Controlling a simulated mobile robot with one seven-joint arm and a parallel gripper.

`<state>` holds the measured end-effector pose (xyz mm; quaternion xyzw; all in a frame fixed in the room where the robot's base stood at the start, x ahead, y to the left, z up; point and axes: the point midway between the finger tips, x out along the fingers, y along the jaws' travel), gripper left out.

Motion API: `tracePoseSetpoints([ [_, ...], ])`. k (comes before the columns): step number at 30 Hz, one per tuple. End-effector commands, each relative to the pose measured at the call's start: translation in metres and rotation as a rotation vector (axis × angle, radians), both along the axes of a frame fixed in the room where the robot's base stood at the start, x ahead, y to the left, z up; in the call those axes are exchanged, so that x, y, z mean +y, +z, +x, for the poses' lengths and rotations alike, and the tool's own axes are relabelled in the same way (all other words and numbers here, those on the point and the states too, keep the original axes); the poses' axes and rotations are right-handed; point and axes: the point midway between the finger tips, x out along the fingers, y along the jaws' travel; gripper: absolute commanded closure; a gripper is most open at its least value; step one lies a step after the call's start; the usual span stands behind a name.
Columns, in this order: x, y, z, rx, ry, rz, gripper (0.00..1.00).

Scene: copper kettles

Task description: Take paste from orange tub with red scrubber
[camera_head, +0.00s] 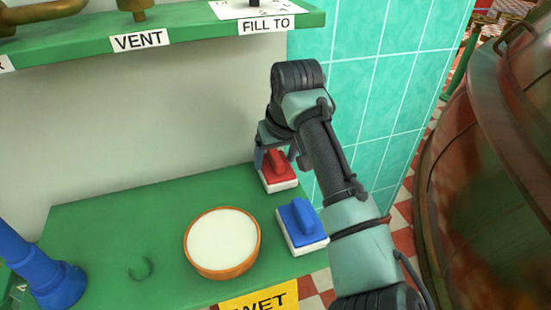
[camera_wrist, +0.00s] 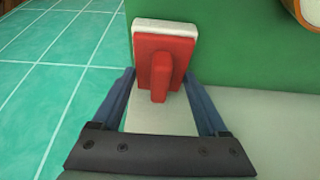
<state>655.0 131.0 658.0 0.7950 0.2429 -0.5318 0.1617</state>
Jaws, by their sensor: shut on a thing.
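The red scrubber (camera_head: 280,168), with a red handle and a white pad, is at the back right of the green counter. In the wrist view the scrubber (camera_wrist: 160,50) lies between the blue fingers of my gripper (camera_wrist: 158,78), which is shut on it. In the head view my gripper (camera_head: 272,160) reaches down over the scrubber, and my arm hides part of the fingers. I cannot tell whether the pad touches the counter. The orange tub (camera_head: 222,274), full of white paste, stands left of and nearer than the scrubber. Its edge shows at the wrist view's top right (camera_wrist: 310,10).
A blue scrubber (camera_head: 300,222) sits right of the tub, close to my arm. A green shelf (camera_head: 190,32) overhangs the back. A teal tiled wall (camera_head: 385,90) rises at the right.

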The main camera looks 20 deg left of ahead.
Motion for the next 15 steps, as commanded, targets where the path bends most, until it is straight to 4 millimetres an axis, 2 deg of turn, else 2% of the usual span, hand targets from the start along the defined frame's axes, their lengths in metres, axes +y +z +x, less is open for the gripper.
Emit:
tracePoseSetpoints([
  [7, 0.000, 0.035, 0.001, -0.002, 0.001, 0.000, 0.82],
  [15, -0.063, 0.033, 0.005, 0.001, -0.006, 0.002, 0.82],
])
